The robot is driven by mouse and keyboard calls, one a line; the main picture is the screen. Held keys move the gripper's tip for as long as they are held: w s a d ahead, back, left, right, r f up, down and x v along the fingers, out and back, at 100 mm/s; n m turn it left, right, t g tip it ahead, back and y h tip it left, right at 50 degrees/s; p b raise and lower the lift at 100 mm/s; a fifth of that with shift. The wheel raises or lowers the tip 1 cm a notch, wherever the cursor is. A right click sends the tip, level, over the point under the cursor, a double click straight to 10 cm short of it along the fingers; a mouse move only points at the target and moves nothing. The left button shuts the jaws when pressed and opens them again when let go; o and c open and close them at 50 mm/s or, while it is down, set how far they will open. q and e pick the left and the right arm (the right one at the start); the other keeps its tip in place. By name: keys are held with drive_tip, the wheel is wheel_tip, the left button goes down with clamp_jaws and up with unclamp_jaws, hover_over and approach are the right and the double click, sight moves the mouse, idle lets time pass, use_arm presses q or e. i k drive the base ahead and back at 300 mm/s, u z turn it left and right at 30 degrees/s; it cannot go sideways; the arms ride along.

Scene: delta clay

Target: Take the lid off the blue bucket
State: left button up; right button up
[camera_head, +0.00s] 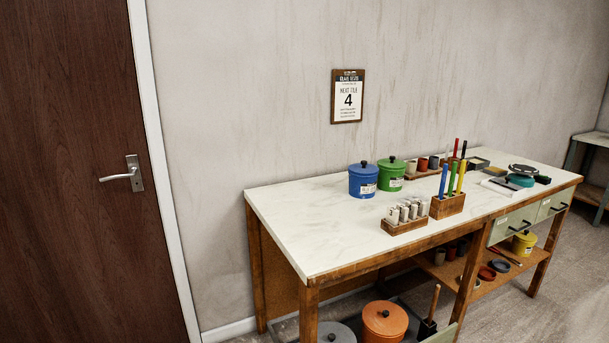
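The blue bucket (362,184) stands upright on the white tabletop, near its back edge by the wall. Its blue lid (364,167) with a dark knob sits on top of it. A pale label shows on the bucket's front right side. Neither of my grippers is in the head view.
A green lidded bucket (391,176) stands close to the blue one's right. In front is a wooden rack (405,226) of pale cylinders, beside a wooden block (447,206) holding coloured sticks. The table's (300,213) left part is clear. A brown door (80,170) is at left.

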sight(363, 167)
drive_tip(key=u, duration=1.6)
drive_tip(key=i, duration=1.7)
drive_tip(key=z, duration=0.45)
